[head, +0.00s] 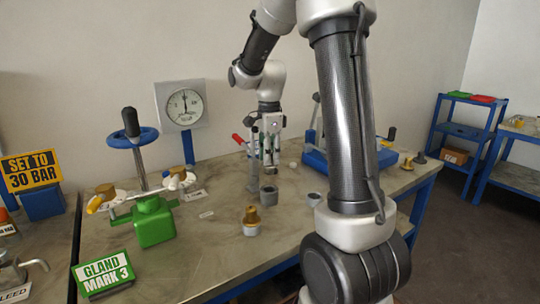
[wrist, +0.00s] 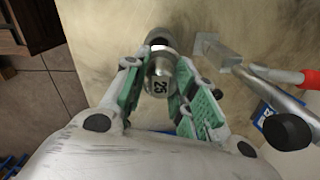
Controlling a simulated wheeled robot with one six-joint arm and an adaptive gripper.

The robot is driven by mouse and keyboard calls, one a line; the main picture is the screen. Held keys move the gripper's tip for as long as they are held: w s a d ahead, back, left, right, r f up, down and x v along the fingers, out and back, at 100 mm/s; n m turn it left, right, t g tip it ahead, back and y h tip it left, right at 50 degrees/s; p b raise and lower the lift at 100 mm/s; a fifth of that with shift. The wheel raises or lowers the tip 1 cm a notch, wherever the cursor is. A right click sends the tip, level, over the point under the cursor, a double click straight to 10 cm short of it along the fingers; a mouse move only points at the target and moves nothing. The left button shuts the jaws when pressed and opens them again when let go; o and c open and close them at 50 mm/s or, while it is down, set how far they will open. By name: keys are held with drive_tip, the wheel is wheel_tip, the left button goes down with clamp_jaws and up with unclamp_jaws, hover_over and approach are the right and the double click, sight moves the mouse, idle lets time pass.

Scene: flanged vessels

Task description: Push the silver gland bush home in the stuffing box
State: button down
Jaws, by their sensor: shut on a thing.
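My gripper (head: 269,158) points down over the middle of the bench. A grey round body (head: 268,196), which looks like the stuffing box, stands on the bench directly below my gripper. A dark round opening (wrist: 157,37) shows just beyond the bush in the wrist view. I cannot tell how deep the bush sits in it, or whether the two touch.
A grey upright bracket (head: 253,172) stands close left of my gripper. A red-handled tool (wrist: 285,76) lies close on the right in the wrist view.

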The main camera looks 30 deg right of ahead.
sight(270, 170)
drive_tip(key=shift+f, duration=2.45)
drive_tip(key=shift+f, duration=0.35)
drive_tip(key=shift+f, duration=1.3)
drive_tip(key=c, duration=1.1)
unclamp_jaws()
wheel_tip(270, 170, up, 12)
